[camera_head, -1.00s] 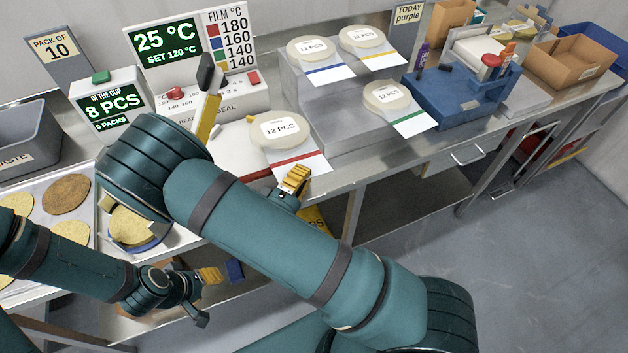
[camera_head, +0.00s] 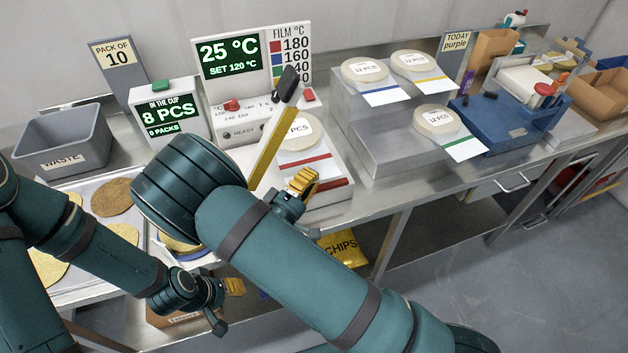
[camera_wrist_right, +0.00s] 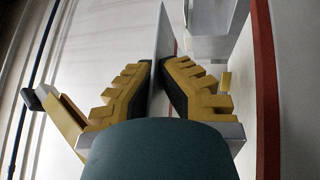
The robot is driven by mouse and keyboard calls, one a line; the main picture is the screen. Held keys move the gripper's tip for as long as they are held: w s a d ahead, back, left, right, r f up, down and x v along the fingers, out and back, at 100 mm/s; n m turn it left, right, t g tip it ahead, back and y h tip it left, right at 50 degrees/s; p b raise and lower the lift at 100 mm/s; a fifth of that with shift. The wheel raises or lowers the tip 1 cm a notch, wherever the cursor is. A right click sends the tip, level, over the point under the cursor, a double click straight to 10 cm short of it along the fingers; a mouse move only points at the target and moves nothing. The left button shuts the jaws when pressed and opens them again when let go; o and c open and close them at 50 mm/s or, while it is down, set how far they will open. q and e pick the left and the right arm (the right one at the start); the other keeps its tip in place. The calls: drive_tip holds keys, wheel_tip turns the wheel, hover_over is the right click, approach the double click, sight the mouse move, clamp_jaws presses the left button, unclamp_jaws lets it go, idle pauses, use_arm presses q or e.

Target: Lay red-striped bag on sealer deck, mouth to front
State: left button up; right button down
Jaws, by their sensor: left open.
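The red-striped bag (camera_head: 318,141) is at the sealer deck (camera_head: 335,203), its round "PCS" label end toward the back and its red-striped flap toward the front. The sealer's raised yellow lever (camera_head: 270,140) hides its left part. I cannot tell whether it lies flat on the deck. My right gripper (camera_head: 302,181) is at the flap's front edge. In the right wrist view its fingers (camera_wrist_right: 159,72) are closed on a thin white sheet (camera_wrist_right: 164,38), seen edge-on, which appears to be the bag. My left gripper (camera_head: 236,287) is open, low in front of the counter, apart from the bag.
Bags with blue, yellow and green stripes lie on a steel stand (camera_head: 375,130) to the right. A blue sealing station (camera_head: 500,128) stands beyond it. A grey waste bin (camera_head: 62,140) and a tray with chips (camera_head: 80,290) are at the left. My right arm hides the front counter.

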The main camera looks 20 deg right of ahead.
idle(0.4)
drive_tip(key=shift+f+b, duration=3.05)
drive_tip(key=shift+f, duration=1.3)
drive_tip(key=c, duration=1.1)
unclamp_jaws()
drive_tip(key=shift+o, duration=0.2)
